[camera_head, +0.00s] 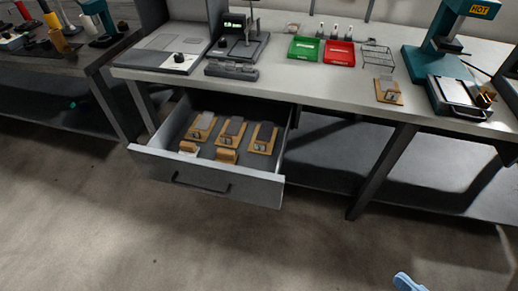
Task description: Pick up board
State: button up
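Several small wooden boards with grey plates and small metal parts on them lie in an open drawer; one is the right-hand board (263,138), one the middle board (232,132), and one the left board (201,126). Smaller wooden pieces lie in front of them. Another similar board (388,91) lies on the workbench top near the right. The drawer (205,178) is pulled out below the bench, with a dark handle on its front. I see no gripper that I can identify, and nothing touches the boards.
The workbench (300,75) carries a green tray (304,47), a red tray (339,53), a wire rack (377,56) and a teal press (440,55). A light blue piece (408,282) shows at the bottom edge; I cannot tell what it is. The floor before the drawer is clear.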

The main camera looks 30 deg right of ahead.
aim_at(230, 137)
jog(key=i+j+z, duration=0.15)
jog(key=z, duration=0.35)
jog(key=i+j+z, duration=0.1)
jog(key=j+z, duration=0.25)
jog(key=z, duration=0.15)
jog(key=i+j+z, duration=0.2)
jog(key=j, duration=0.5)
jog(key=i+j+z, duration=0.15)
jog(key=j, duration=0.55)
jog(key=j+z, duration=0.2)
jog(key=j, duration=2.25)
jog(key=k, duration=0.05)
